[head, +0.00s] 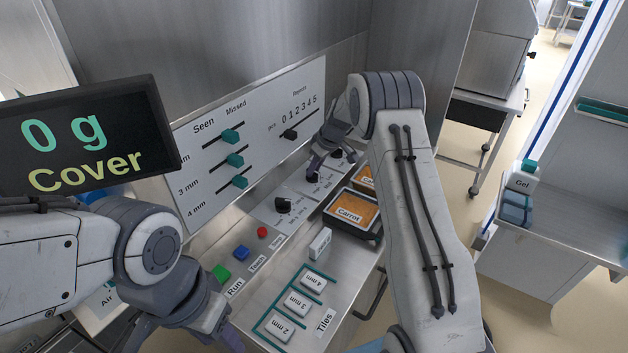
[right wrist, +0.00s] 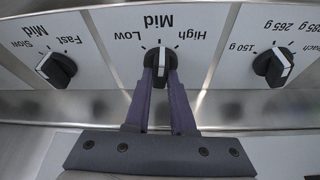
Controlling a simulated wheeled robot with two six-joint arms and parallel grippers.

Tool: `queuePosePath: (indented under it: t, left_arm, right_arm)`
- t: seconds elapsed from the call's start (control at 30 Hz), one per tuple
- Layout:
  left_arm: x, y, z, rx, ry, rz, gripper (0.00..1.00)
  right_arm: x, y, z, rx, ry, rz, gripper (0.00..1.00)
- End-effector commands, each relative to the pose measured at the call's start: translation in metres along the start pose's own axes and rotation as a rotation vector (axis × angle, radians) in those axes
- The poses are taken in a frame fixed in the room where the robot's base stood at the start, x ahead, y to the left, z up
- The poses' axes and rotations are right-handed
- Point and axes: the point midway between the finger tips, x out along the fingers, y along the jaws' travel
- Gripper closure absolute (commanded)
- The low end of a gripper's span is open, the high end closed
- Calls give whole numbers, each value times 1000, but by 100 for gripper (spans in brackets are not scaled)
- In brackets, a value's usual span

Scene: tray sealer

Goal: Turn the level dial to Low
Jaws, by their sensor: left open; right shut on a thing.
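The level dial (right wrist: 161,62) is a black knob in the middle of the right wrist view, with Low, Mid and High printed upside down around it. Its white pointer mark lines up with Mid; Low is to the picture's left and High to the right. My right gripper (right wrist: 162,80) has its two purple fingers shut on the knob's sides. In the head view the right gripper (head: 317,165) reaches down to the dial panel and partly hides the dial. My left gripper (head: 208,335) is open and empty at the bottom, in front of the buttons.
A Slow-Mid-Fast dial (right wrist: 56,69) and a gram dial (right wrist: 273,67) flank the level dial closely. In the head view, carrot trays (head: 352,210), tiles (head: 297,303), a green button (head: 221,273) and a slider board (head: 270,120) surround the work area. A display (head: 85,135) reads 0 g, Cover.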

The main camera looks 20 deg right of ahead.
Motion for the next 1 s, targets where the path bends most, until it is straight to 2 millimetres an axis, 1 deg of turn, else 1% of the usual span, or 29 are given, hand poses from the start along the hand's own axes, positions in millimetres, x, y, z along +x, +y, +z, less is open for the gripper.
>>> queuePosePath:
  t: [0.03,0.1,0.23,0.37,0.53,0.7,1.0]
  left_arm:
    - [12,-1,1,0,0,0,50]
    - [17,-1,1,0,0,0,50]
    - [23,-2,1,0,0,0,50]
    - [24,-2,1,0,0,0,50]
    - [19,-1,1,0,0,0,50]
    - [10,-1,0,0,0,0,50]
    - [-5,0,0,0,0,0,50]
  right_arm:
    - [5,1,2,-39,1,-16,100]
    - [4,2,2,-101,1,-41,100]
    - [2,3,1,-217,0,-88,100]
    - [1,3,0,-330,-1,-137,100]
    - [-1,4,-1,-478,-2,-199,100]
    - [-2,5,-1,-613,-3,-255,100]
    - [-1,5,-2,-786,-4,-326,100]
